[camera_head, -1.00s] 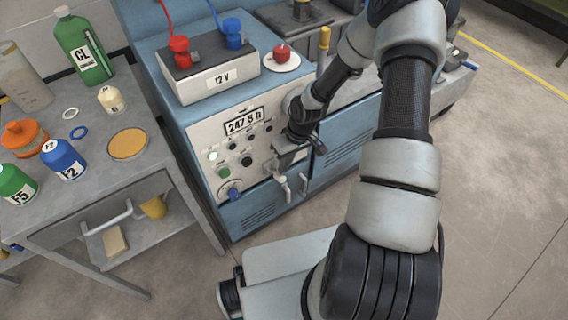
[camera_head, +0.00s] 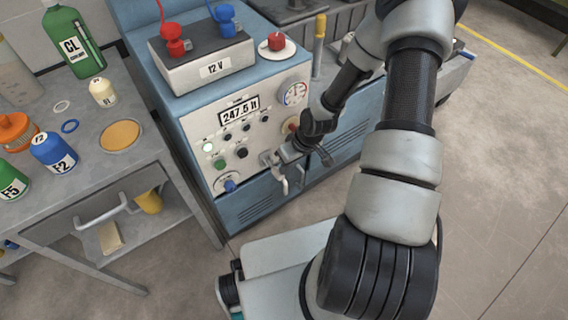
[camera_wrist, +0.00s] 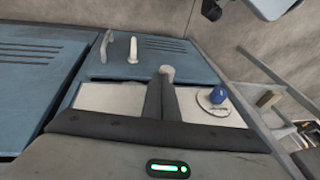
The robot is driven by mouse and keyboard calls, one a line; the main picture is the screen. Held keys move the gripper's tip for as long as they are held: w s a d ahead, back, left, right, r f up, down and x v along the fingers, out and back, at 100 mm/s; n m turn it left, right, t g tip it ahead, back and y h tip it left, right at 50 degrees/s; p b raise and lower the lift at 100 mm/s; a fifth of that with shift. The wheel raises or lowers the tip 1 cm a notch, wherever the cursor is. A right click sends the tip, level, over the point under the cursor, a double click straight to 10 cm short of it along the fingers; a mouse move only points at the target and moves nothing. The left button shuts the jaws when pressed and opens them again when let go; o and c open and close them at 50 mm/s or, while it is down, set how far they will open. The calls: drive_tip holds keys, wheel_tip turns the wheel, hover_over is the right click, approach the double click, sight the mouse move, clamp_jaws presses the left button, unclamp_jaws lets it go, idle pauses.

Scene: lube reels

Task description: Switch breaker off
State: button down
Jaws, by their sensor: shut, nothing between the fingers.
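The grey control panel (camera_head: 207,165) is on the front of the blue cabinet. My gripper (camera_head: 272,160) is at the panel's lower right and hides part of it. In the wrist view my gripper (camera_wrist: 161,92) is shut and empty, its fingers pointing at the panel. A pale rounded tip (camera_wrist: 167,73) shows just beyond the fingers; contact cannot be told. I cannot clearly make out the breaker, which may be behind the gripper. A blue knob (camera_head: 230,186) is left of the gripper and also shows in the wrist view (camera_wrist: 216,94).
The panel has a display (camera_head: 239,111), a gauge (camera_head: 294,93) and a red knob (camera_head: 291,125) close to my wrist. White handles (camera_wrist: 133,49) stick out from the blue door. A bottle-laden table (camera_head: 90,145) is at left.

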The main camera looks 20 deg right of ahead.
drive_tip(key=shift+s+d+f+t+b, duration=0.1)
drive_tip(key=shift+s+f+t+b, duration=0.2)
drive_tip(key=shift+f, duration=0.3)
drive_tip(key=shift+s+d+f+t+b, duration=0.1)
drive_tip(key=shift+s+f+t+b, duration=0.05)
drive_tip(key=shift+f+t+b, duration=0.35)
drive_tip(key=shift+r+p, duration=0.7)
drive_tip(key=shift+r, duration=0.05)
drive_tip(key=shift+r, duration=0.1)
